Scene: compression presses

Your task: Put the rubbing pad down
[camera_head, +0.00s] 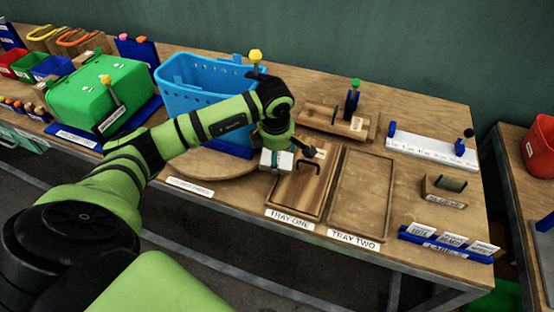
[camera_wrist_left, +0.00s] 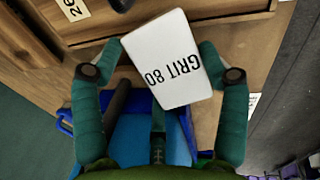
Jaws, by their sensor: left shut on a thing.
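The rubbing pad (camera_wrist_left: 172,80), a pale block marked "GRIT 80", is between the fingers of my left gripper (camera_wrist_left: 163,67), which is shut on it. In the head view the pad (camera_head: 285,161) shows as a small pale block under my left gripper (camera_head: 277,152), by the upper left part of the tray marked "TRAY ONE" (camera_head: 318,209). A wooden board with a dark handle lies in that tray. I cannot tell whether the pad touches anything below. My right gripper is not in view.
The tray marked "TRAY TWO" (camera_head: 361,193) looks empty. A blue basket (camera_head: 190,90) stands behind my left arm on a round wooden board (camera_head: 193,160). A wooden block with a dark handle (camera_head: 336,120) lies behind the trays. A blue card holder (camera_head: 445,245) stands at the front right.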

